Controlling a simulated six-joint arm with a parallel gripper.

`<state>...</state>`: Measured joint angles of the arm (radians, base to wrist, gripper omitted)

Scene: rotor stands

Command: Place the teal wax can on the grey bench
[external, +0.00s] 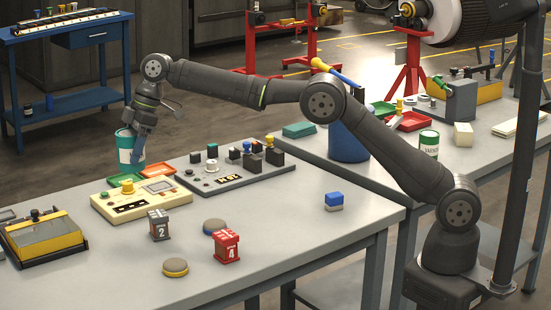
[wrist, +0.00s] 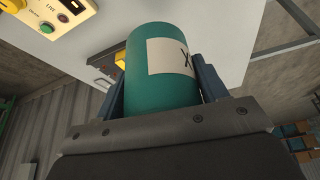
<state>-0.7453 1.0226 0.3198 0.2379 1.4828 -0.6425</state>
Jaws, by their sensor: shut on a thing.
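The teal wax can (external: 126,148), with a white label, is held between the blue fingers of my gripper (external: 137,146) at the far left edge of the grey bench (external: 300,215). In the wrist view the can (wrist: 160,92) sits between both fingers, with part of its label and a dark letter showing. My gripper is shut on it. The can looks raised, near the far edge of the bench; its exact height and whether it is over the top cannot be told.
A grey switch panel (external: 235,180) lies to the right. The front right of the bench is mostly clear.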

